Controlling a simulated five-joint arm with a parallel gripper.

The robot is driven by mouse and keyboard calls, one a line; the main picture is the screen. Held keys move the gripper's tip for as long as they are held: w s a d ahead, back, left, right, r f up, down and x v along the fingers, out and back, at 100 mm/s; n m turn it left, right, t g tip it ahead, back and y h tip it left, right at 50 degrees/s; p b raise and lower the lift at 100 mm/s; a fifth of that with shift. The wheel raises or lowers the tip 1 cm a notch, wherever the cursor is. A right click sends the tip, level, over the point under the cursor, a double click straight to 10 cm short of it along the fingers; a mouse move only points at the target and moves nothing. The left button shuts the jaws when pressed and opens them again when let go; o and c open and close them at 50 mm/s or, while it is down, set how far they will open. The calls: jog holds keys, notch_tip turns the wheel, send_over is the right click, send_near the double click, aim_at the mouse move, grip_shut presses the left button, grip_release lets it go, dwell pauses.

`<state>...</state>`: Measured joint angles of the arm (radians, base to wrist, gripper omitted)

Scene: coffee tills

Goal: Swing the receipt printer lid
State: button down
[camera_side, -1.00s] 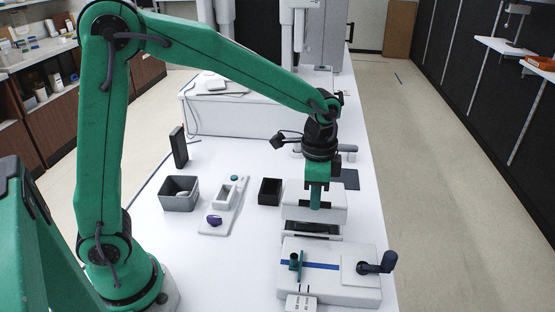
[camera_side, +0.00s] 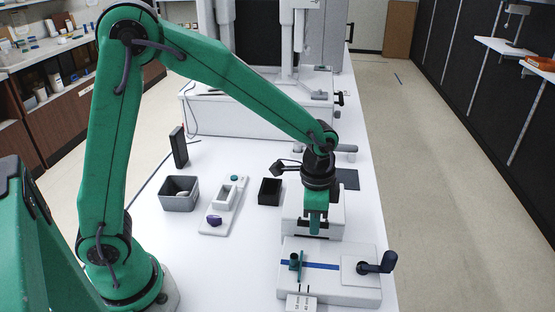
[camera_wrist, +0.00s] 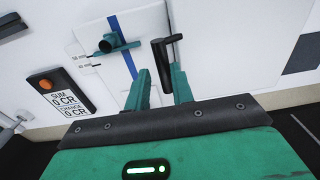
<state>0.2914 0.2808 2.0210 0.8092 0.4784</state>
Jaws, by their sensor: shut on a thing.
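The receipt printer (camera_side: 336,224) is a white box on the counter, behind the white board with the blue stripe in the side view. Its lid (camera_side: 291,208) now looks lowered over the dark paper bay; the exact angle cannot be told. My gripper (camera_side: 315,230) points down at the front of the printer, its fingers shut on the lid's front part. In the wrist view my gripper (camera_wrist: 160,95) shows two green fingers with a gap between them; what they hold is hard to make out there.
In front stands the white board (camera_side: 333,290) with a blue stripe, a teal post and a black crank (camera_side: 378,265). A display with an orange button (camera_wrist: 60,97) shows in the wrist view.

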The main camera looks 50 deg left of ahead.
jog(key=c, duration=1.4)
grip_release()
jog(key=shift+s+d+f+g, duration=0.3)
jog(key=shift+s+f, duration=0.2)
jog(key=shift+s, duration=0.15)
jog(key=shift+a+r, duration=0.1)
jog(key=shift+r, duration=0.05)
jog(key=shift+w+r, duration=0.1)
jog(key=shift+r, duration=0.4)
jog(key=shift+o, duration=1.3)
notch_tip(320, 180, up, 6)
jog(key=shift+r, duration=0.3)
jog(key=shift+c, duration=1.3)
jog(key=shift+r, duration=0.15)
